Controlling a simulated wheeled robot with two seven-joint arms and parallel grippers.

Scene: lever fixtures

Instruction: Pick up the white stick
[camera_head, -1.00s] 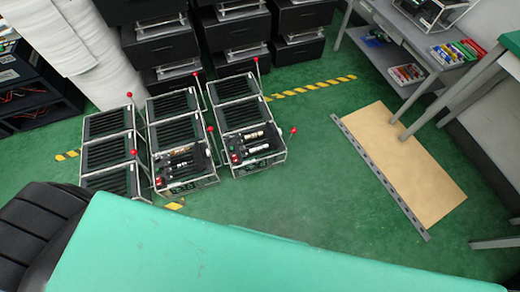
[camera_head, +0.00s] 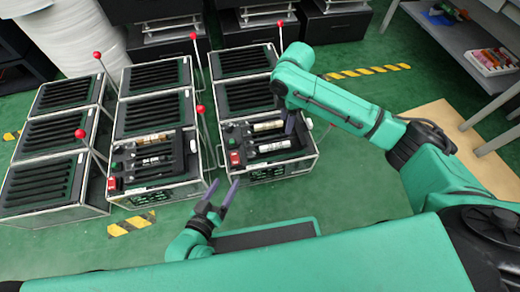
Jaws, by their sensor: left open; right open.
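The right-hand lever fixture (camera_head: 268,172) has a front tray with two pale sticks lying crosswise, a cream one (camera_head: 266,126) behind and a white stick (camera_head: 273,146) in front. My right gripper (camera_head: 289,122) hangs over the tray, near the right ends of these sticks. Its dark fingers overlap in the picture, and I cannot tell whether they touch anything. The middle fixture (camera_head: 155,196) holds a brownish stick (camera_head: 152,138) and a dark-and-white one (camera_head: 153,160). My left gripper (camera_head: 222,190) is open and empty, low in front of the gap between these fixtures.
Red-knobbed levers (camera_head: 201,109) rise beside the fixtures. A third fixture (camera_head: 45,185) at left has an empty slotted front tray. A grey shelf table (camera_head: 465,50) stands at back right, with a tan board (camera_head: 440,112) on the green floor nearby.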

